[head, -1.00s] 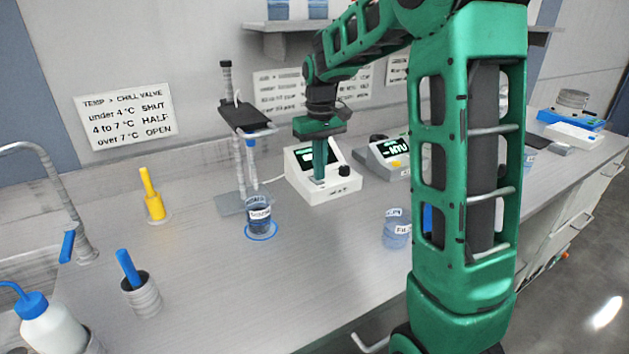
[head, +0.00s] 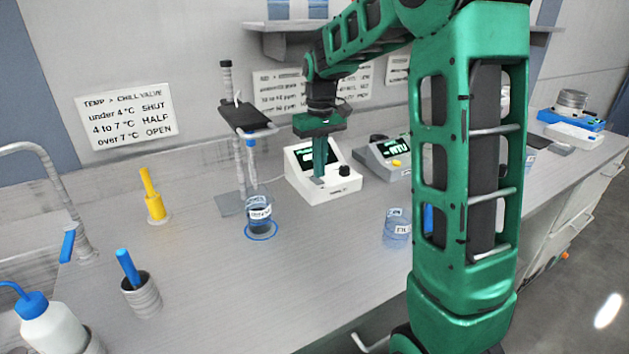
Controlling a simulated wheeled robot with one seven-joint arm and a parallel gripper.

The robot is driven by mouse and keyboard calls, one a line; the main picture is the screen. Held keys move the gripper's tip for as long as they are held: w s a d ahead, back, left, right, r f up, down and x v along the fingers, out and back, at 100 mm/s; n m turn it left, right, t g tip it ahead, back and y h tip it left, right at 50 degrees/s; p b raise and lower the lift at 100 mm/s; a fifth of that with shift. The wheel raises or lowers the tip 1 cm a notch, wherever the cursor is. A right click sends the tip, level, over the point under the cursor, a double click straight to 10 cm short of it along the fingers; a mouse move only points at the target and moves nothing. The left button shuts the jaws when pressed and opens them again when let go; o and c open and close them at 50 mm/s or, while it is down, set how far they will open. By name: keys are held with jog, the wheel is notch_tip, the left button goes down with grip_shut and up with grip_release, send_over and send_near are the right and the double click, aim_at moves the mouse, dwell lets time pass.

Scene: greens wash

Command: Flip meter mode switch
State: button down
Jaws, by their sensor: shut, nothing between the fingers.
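A white meter (head: 334,188) with a dark green-lit screen and a black knob (head: 344,171) stands on the bench near the back wall. My gripper (head: 319,176) points straight down in front of its screen, with the fingertips at the sloped front panel. The gripper is shut with nothing held. The fingers hide part of the screen and panel, and I cannot make out the mode switch or whether the fingertips touch it.
A grey meter (head: 395,168) stands just right. A stand (head: 229,203) with a probe over a labelled beaker (head: 260,214) is at left. Another beaker (head: 397,232) sits in front. A yellow-handled item (head: 154,206) and a blue-handled item (head: 141,297) stand further left.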

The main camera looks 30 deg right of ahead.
aim_at(319, 181)
notch_tip(319, 181, up, 6)
jog(key=shift+f, duration=0.25)
dwell(0.5)
jog(key=shift+s+a, duration=0.1)
